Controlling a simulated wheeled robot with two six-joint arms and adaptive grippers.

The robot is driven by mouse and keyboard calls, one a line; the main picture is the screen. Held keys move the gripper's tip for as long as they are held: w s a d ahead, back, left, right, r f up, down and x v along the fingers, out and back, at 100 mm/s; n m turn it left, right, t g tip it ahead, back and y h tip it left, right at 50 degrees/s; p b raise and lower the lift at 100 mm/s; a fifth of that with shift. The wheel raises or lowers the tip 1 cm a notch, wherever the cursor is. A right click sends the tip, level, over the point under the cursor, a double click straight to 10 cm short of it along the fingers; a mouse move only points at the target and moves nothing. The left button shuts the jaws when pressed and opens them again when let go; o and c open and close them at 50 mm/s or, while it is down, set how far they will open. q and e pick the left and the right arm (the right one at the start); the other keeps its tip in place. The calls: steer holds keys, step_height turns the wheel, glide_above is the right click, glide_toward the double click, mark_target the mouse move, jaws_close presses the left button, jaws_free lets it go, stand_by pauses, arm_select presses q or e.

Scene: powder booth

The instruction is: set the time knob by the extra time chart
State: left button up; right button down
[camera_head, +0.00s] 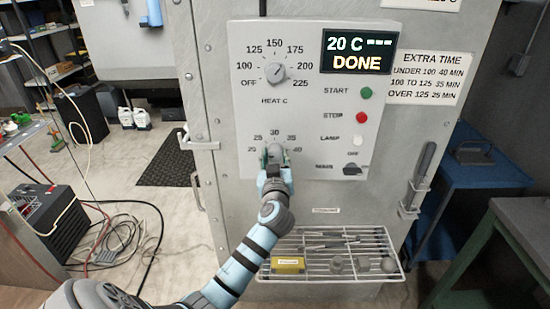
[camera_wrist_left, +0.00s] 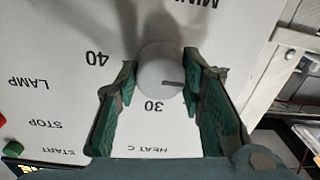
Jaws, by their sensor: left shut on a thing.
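The time knob (camera_wrist_left: 158,66) is a pale round knob at the lower part of the control panel (camera_head: 310,100), with 20, 25, 30, 35 and 40 around it. My left gripper (camera_head: 275,155) is shut on it, a green finger on each side in the left wrist view. There its dark pointer line points right, away from the 40 side; fingers hide the number beside it. The extra time chart (camera_head: 430,78) reads under 100, 40 min; 100 to 125, 35 min; over 125, 25 min. The heat knob (camera_head: 275,72) sits above. My right gripper is out of view.
The display (camera_head: 358,52) reads 20 C and DONE. Start (camera_head: 366,93), stop (camera_head: 361,117) and lamp (camera_head: 358,142) sit right of the knobs, above the main switch (camera_head: 355,168). A wire rack (camera_head: 335,240) holds small items below. A door handle (camera_head: 420,180) is at right.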

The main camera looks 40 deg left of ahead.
arm_select(q)
steer(key=shift+m, duration=0.3)
steer(key=m, duration=0.2)
steer(key=shift+m, duration=0.4)
steer(key=m, duration=0.3)
steer(key=shift+m+p, duration=0.3)
steer(key=shift+p, duration=0.1)
steer(key=m+p, duration=0.1)
steer(key=m, duration=0.2)
steer(key=shift+m, duration=0.3)
steer(key=m+p, duration=0.1)
steer(key=m, duration=0.3)
steer(key=shift+s+m+p, duration=0.1)
steer(key=shift+m+p, duration=0.2)
steer(key=m+p, duration=0.1)
steer(key=m, duration=0.3)
steer(key=shift+a+m+t, duration=0.1)
steer(key=shift+m+t, duration=0.2)
steer(key=shift+m, duration=0.1)
steer(key=m, duration=0.3)
steer(key=shift+m, duration=0.3)
steer(key=shift+m+h, duration=0.4)
steer(key=shift+m, duration=1.4)
steer(key=shift+f, duration=0.1)
